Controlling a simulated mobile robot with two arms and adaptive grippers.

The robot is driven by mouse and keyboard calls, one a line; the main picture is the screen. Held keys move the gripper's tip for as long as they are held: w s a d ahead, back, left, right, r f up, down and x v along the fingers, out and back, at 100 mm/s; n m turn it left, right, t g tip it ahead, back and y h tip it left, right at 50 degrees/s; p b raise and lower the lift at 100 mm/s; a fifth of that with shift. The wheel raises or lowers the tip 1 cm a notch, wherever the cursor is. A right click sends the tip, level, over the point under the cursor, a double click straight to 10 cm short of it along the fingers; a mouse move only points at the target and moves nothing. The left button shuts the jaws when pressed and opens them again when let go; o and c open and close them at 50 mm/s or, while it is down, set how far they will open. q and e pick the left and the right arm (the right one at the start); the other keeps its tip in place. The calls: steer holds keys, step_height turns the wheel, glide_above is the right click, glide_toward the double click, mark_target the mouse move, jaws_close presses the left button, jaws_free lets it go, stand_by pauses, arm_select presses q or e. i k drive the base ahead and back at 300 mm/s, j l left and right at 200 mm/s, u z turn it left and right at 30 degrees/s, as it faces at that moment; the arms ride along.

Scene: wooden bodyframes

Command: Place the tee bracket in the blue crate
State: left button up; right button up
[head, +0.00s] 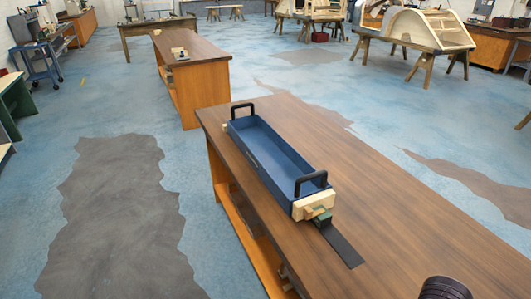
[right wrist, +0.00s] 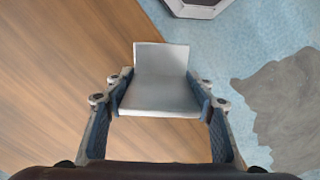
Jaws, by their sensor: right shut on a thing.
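The blue crate (head: 265,152) is a long, open tray with two black handles, standing on the wooden workbench (head: 390,205) in the head view. Its inside looks empty. The tee bracket (right wrist: 162,60), a plain grey piece with an upright plate and a flat plate, shows in the right wrist view. My right gripper (right wrist: 161,95) is shut on it, with one finger at each side of the flat plate. Wood and blue floor show beneath it. The head view does not show the bracket. My left gripper is in neither view.
Wooden blocks (head: 314,205) and a black strip (head: 340,245) are at the crate's near end. The bench to the right of the crate is clear. Another bench (head: 200,75) stands behind, and wooden frames on trestles (head: 425,32) stand at the back right.

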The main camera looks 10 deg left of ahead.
mark_target(270, 160)
steer(key=i+j, duration=0.55)
steer(key=j, duration=0.25)
steer(key=i+j+z, duration=0.1)
steer(key=i+j, duration=0.5)
steer(key=j, duration=0.2)
